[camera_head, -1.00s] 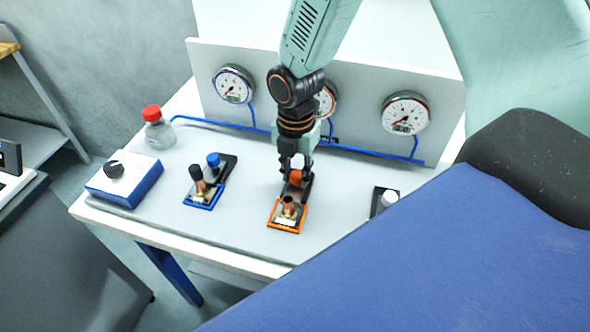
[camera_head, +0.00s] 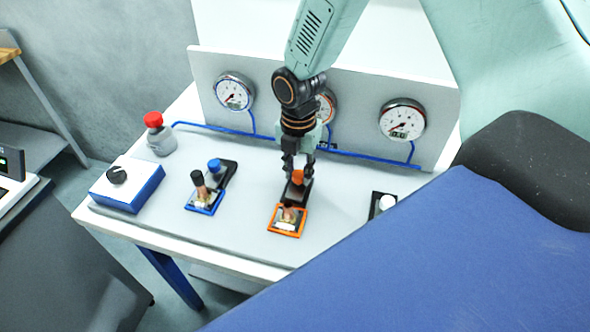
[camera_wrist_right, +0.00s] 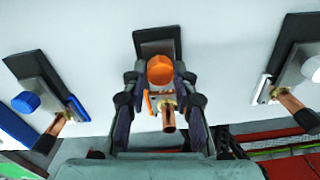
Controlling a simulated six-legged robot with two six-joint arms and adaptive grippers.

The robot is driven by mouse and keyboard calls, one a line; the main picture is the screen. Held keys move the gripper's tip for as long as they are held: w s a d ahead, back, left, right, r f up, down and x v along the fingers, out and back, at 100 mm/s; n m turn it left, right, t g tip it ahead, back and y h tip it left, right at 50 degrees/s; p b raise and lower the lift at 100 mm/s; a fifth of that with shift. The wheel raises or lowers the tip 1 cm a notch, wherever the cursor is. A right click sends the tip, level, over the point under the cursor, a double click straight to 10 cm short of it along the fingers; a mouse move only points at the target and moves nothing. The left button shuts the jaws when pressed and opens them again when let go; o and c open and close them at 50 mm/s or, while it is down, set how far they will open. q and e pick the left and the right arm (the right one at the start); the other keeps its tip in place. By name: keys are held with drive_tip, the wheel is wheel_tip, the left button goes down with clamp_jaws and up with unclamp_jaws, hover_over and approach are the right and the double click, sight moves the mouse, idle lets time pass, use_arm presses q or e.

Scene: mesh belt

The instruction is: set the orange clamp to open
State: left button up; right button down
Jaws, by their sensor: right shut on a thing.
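The orange clamp (camera_head: 298,178) has a round orange knob on a black plate, with an orange frame and a copper pipe stub at its near end. It sits on the grey bench top, in the middle. My right gripper (camera_head: 298,166) comes down from above and is shut on the orange knob. In the right wrist view the knob (camera_wrist_right: 160,69) lies between the two fingertips of the right gripper (camera_wrist_right: 157,76), with the black plate behind it. The fingers partly hide the orange frame there. My left gripper is not in view.
A blue clamp (camera_head: 214,166) stands left of the orange one, and a partly hidden clamp with a white knob (camera_head: 387,202) stands right. A blue box with a black dial (camera_head: 127,188) and a red button (camera_head: 153,119) are further left. Gauges (camera_head: 402,119) line the back panel.

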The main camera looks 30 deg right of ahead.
sight(298, 172)
drive_tip(key=c, duration=1.5)
unclamp_jaws()
drive_tip(key=shift+w+d+r, duration=0.15)
drive_tip(key=shift+w+r, duration=0.05)
drive_tip(key=shift+w, duration=0.1)
drive_tip(key=o, duration=0.5)
drive_tip(key=shift+s+d+f, duration=0.1)
drive_tip(key=shift+d+f, duration=0.05)
drive_tip(key=shift+d, duration=0.1)
drive_tip(key=shift+c, duration=0.2)
drive_tip(key=shift+a, duration=0.15)
drive_tip(key=shift+a, duration=0.1)
drive_tip(key=shift+r, duration=0.2)
wheel_tip(298, 172, up, 12)
drive_tip(key=shift+f, duration=0.2)
